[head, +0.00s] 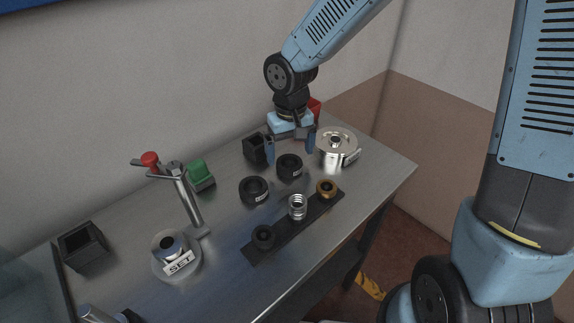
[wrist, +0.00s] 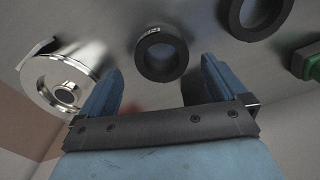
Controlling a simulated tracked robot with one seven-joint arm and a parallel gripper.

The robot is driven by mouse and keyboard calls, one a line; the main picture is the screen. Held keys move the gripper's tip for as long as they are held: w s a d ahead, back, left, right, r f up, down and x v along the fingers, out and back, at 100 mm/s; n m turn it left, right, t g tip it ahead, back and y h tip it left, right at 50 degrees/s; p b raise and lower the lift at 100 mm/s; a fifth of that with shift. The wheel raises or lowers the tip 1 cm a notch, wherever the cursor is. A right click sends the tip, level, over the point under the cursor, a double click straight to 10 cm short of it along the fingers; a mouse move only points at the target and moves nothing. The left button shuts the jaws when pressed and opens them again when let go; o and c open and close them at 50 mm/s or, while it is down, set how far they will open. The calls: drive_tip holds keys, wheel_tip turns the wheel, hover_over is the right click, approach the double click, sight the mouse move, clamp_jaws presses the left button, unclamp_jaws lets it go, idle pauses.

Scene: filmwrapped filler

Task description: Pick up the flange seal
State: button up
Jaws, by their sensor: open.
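No label that I can read names the flange seal. Two thick black rings with small white labels lie on the metal bench: a far ring (head: 284,173) and a nearer ring (head: 247,196). My gripper (head: 290,148) is open and empty, pointing down above the bench just behind the far ring. In the wrist view my gripper (wrist: 161,72) has its two blue fingers spread. The far ring (wrist: 158,77) shows just beyond and between the fingertips, apart from them. The nearer ring (wrist: 232,20) is at the top right, partly cut off.
A shiny steel round part (head: 338,158) stands right of my gripper; a black box (head: 256,149) stands left. A dark strip (head: 280,233) bears a small black ring, a metal coil (head: 297,208) and a brass ring (head: 326,187). A red-knobbed clamp (head: 186,200) and green block (head: 200,172) stand left.

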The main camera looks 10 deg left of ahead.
sight(290, 159)
drive_tip(key=shift+s+f, duration=0.15)
drive_tip(key=shift+f, duration=1.5)
drive_tip(key=shift+c, duration=0.3)
drive_tip(key=c, duration=1.1)
